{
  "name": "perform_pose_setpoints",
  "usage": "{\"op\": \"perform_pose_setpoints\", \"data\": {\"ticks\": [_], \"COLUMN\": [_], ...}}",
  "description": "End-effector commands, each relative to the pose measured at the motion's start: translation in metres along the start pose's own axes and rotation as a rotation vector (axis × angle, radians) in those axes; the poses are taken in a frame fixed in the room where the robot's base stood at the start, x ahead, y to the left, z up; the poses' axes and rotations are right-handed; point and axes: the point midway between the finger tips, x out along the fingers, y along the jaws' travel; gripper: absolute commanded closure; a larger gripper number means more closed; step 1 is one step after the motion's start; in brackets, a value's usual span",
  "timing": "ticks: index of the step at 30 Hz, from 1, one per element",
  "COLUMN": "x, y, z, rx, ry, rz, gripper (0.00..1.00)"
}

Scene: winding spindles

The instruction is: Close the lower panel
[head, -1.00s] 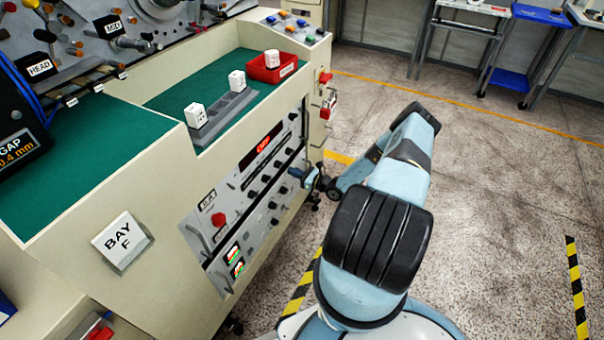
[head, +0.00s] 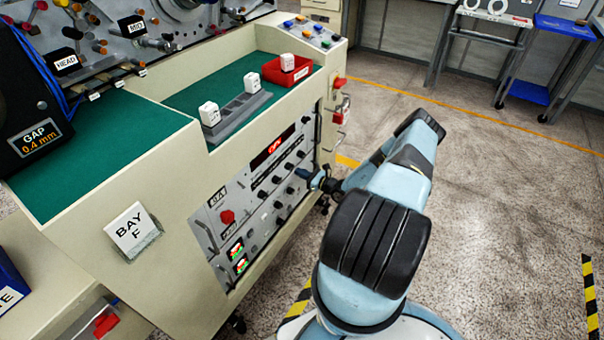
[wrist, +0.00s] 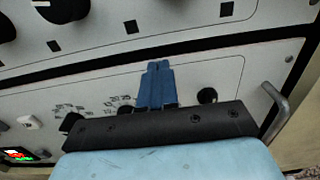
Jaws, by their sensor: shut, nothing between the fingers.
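The lower panel (head: 262,238) is on the machine's front, below the panel with the red knob. It carries small lit displays and black knobs. In the wrist view the lower panel (wrist: 205,75) fills the middle, with a dark gap along its top edge and a metal handle (wrist: 275,108) at its right end. My gripper (head: 312,178) is at the right end of the control panels. In the wrist view its blue fingers (wrist: 157,66) are together and empty, in front of the lower panel's face. I cannot tell whether they touch it.
The upper panel (head: 262,160) has a red readout and rows of knobs. A green worktop (head: 225,85) above holds white blocks and a red tray (head: 285,72). Red-handled fittings (head: 341,106) stick out at the machine's right corner. Open floor (head: 500,220) lies to the right.

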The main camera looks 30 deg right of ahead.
Motion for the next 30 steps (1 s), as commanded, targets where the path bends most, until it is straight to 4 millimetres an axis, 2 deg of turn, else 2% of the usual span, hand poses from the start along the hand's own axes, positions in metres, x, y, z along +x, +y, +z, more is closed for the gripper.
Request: {"op": "perform_pose_setpoints", "data": {"ticks": [1,3,8,13,18,30], "x": [0.011,0.011,0.010,-0.002,-0.025,-0.102], "y": [0.002,0.002,0.001,-0.001,-0.002,-0.004], "z": [0.005,0.005,0.004,0.004,0.002,0.001], "rx": [-0.001,-0.001,-0.001,-0.001,-0.003,-0.002], "ry": [-0.008,-0.007,-0.006,-0.005,-0.002,-0.002], "rz": [0.005,0.005,0.004,0.004,0.010,0.009], "gripper": [1.00,1.00,1.00,1.00,1.00,1.00]}}
